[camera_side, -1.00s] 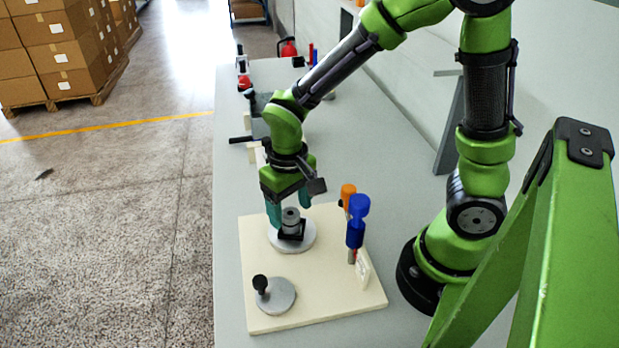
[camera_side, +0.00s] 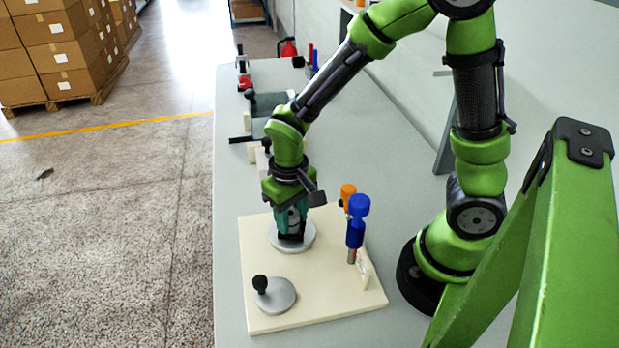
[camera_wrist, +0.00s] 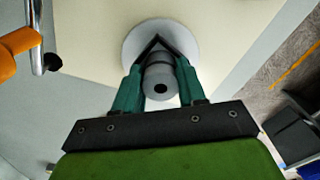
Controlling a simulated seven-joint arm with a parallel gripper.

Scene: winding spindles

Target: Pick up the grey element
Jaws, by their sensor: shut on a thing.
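The grey element (camera_wrist: 160,83) is a small cylinder with a dark hole in its top. It stands at the far round grey disc (camera_side: 310,240) on the cream board (camera_side: 335,295), with a black angular piece (camera_wrist: 158,46) at its base. My gripper (camera_side: 291,222) is down over it, with teal fingers on both sides. In the wrist view my gripper (camera_wrist: 158,80) is shut on the grey element between its fingertips. In the side view the fingers partly hide the element (camera_side: 293,218). I cannot tell whether it is lifted off the disc.
A second grey disc with a black knob (camera_side: 261,283) lies at the board's near left. A blue-handled tool (camera_side: 357,220) and an orange-handled tool (camera_side: 348,191) stand at the board's right. Other fixtures (camera_side: 262,103) line the table behind. The board's near middle is clear.

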